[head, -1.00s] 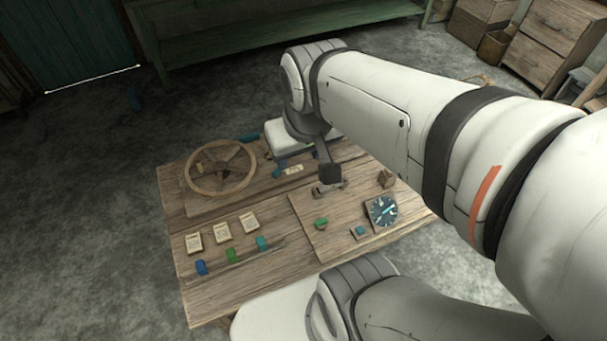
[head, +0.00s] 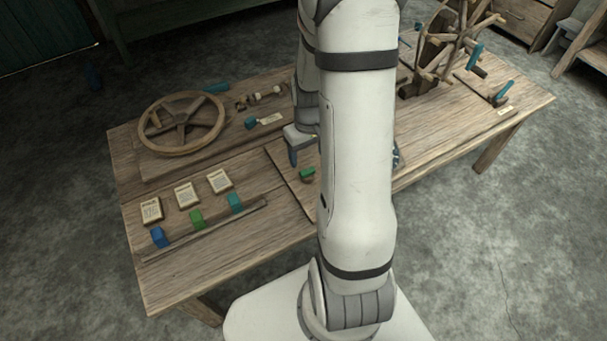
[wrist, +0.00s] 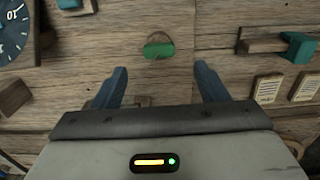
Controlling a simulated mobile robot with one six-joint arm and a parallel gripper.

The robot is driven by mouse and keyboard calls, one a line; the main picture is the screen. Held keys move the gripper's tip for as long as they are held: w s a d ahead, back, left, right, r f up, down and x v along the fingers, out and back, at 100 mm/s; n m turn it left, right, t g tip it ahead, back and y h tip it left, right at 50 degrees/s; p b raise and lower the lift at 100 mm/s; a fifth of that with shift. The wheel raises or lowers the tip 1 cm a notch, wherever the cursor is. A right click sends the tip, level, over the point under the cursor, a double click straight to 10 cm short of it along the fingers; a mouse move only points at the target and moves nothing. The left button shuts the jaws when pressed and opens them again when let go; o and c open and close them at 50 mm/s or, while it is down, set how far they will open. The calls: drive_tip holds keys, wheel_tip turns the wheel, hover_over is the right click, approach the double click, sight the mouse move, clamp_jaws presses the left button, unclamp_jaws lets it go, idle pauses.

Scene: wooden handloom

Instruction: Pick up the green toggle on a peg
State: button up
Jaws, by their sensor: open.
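The green toggle (head: 307,174) sits on the low wooden board at the middle of the table. My gripper (wrist: 161,70) is open and empty. In the wrist view the toggle lies between and a little beyond its two blue fingertips, apart from both. In the head view one blue finger shows just left of and behind the toggle, and my arm hides the rest.
Blue, green and teal blocks sit on a rail (head: 205,232) at front left, below several cards (head: 186,194). A spoked wheel (head: 182,122) lies behind them. A dark dial (wrist: 12,28) and a wooden block (wrist: 12,97) are left of the toggle in the wrist view.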

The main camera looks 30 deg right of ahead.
sight(307, 171)
wheel_tip(307, 171, down, 8)
drive_tip(key=shift+w+d+r+b, duration=0.1)
drive_tip(key=shift+b, duration=0.7)
drive_tip(key=shift+c, duration=0.4)
drive_tip(key=c, duration=1)
drive_tip(key=shift+o, duration=0.2)
